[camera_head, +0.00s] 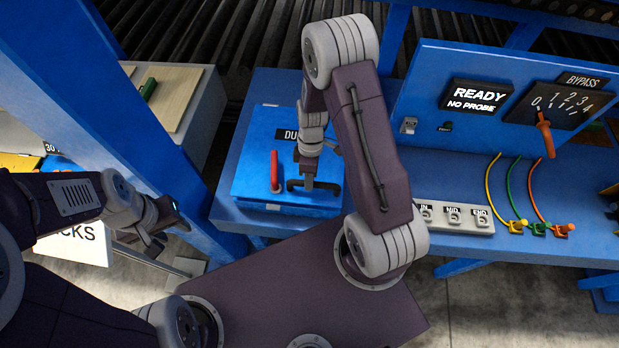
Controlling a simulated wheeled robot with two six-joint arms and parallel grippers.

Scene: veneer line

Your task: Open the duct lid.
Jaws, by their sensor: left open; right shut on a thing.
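The duct lid (259,141) is a blue panel on the blue bench, with a partly covered label starting "DU". It looks closed. A red upright handle (274,168) stands on its left part, and a dark bar handle (332,188) lies near its front edge. My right gripper (308,184) points down at the dark handle and is shut on it; the fingertips are small and partly hidden. My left gripper (158,240) is open and empty, low at the left beside the blue post, away from the lid.
A control panel (430,93) reads "READY NO PROBE", beside a bypass dial (560,105) with an orange knob. A grey socket strip (455,217) and several coloured cables with plugs sit on the bench (460,170). A blue post (130,105) stands between my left arm and the lid.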

